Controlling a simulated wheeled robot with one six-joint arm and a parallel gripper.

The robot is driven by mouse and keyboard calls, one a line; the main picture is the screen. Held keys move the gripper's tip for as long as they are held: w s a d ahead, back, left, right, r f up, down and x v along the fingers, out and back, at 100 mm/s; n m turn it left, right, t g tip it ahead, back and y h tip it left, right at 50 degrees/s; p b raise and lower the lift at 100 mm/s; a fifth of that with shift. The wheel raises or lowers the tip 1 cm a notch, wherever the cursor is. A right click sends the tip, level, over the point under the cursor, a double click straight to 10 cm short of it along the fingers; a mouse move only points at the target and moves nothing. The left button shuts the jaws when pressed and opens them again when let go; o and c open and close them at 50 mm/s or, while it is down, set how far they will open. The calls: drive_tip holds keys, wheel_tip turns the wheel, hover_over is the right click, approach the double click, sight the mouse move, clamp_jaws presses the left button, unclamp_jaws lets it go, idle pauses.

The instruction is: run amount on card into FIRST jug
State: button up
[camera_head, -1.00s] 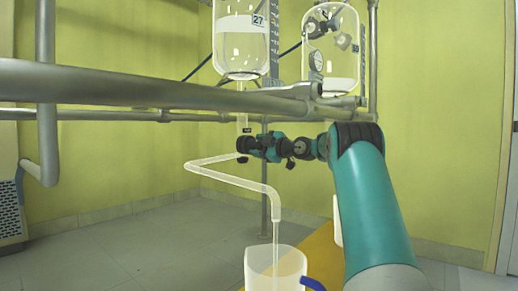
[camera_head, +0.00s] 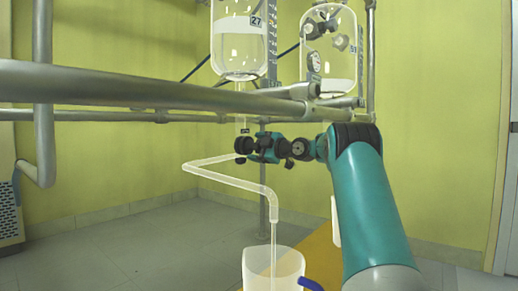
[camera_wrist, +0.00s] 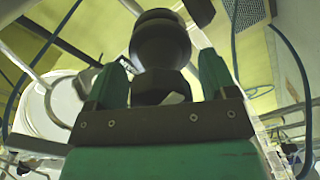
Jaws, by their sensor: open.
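The glass reactor marked 27 (camera_head: 238,55) holds clear liquid, its surface near the upper part of the visible vessel. A dark valve (camera_head: 242,146) sits on the outlet below it; its black knob shows in the wrist view (camera_wrist: 160,48). A bent clear tube (camera_head: 230,178) leads from there to above a translucent jug (camera_head: 256,262). A thin stream (camera_head: 274,235) seems to run from the tube into the jug, whose level I cannot read. My gripper (camera_head: 256,147) is at the valve. Its fingers stand open on both sides of the knob; contact is unclear.
A second glass reactor (camera_head: 328,45) with a gauge hangs to the right. A thick grey rail (camera_head: 150,90) crosses in front of the reactors. A blue handle (camera_head: 310,284) shows at the jug's right. Open floor (camera_head: 110,250) lies to the left.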

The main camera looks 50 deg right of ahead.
drive_tip(key=s+d+p, duration=0.1)
drive_tip(key=s+p, duration=0.4)
drive_tip(key=s, duration=1.2)
drive_tip(key=shift+s+d+p, duration=0.2)
drive_tip(key=shift+p, duration=0.1)
idle(6.0)
